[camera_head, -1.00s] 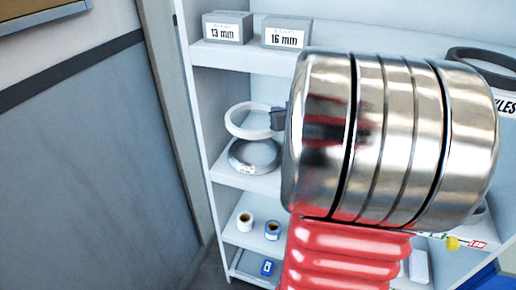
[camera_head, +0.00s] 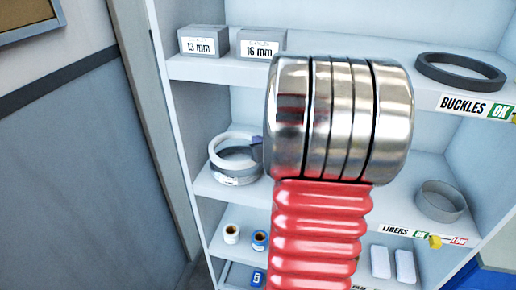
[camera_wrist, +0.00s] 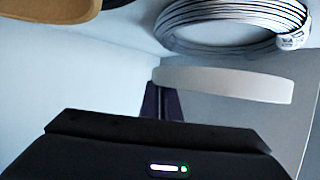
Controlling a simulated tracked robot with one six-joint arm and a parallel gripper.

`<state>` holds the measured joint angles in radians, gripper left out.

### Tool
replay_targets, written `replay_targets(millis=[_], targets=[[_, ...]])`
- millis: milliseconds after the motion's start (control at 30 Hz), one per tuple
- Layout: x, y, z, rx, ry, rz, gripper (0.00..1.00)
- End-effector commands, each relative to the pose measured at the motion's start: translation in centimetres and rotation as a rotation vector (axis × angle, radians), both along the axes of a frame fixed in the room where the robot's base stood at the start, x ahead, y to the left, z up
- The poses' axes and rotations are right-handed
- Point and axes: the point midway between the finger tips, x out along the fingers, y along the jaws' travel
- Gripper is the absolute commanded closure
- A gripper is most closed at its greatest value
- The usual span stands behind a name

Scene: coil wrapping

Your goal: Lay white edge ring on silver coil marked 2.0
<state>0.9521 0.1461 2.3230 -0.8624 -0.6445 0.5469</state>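The white edge ring (camera_head: 216,142) is right over the silver coil (camera_head: 233,179) on the middle shelf, at the left. In the wrist view the ring (camera_wrist: 225,84) is a pale band, with the coil (camera_wrist: 215,30) and its white tag above it in the picture. A strip of background shows between them there; I cannot tell whether they touch anywhere. The number on the tag is not readable. My gripper (camera_head: 257,152) is shut on the ring's right side; its dark fingers (camera_wrist: 163,101) show in the wrist view. My silver and red arm hides most of the gripper in the head view.
Boxes marked 13 mm (camera_head: 204,42) and 16 mm (camera_head: 262,42) and a dark ring (camera_head: 459,75) sit on the upper shelf. A grey ring (camera_head: 440,201) lies on the middle shelf at right. Small rolls (camera_head: 231,234) stand below. The shelf's left side panel is close to the coil.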

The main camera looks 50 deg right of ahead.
Motion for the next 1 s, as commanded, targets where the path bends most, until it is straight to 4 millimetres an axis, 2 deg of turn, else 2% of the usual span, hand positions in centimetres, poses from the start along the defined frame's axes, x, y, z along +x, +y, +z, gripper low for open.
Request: replay_targets(millis=[100,233,1000], targets=[[0.0,0.0,-1.6,0.005,0.000,-0.001,1.00],[0.0,0.0,-2.6,0.002,0.000,-0.001,1.00],[-0.1,-0.1,-3.8,0.001,0.000,-0.003,1.00]])
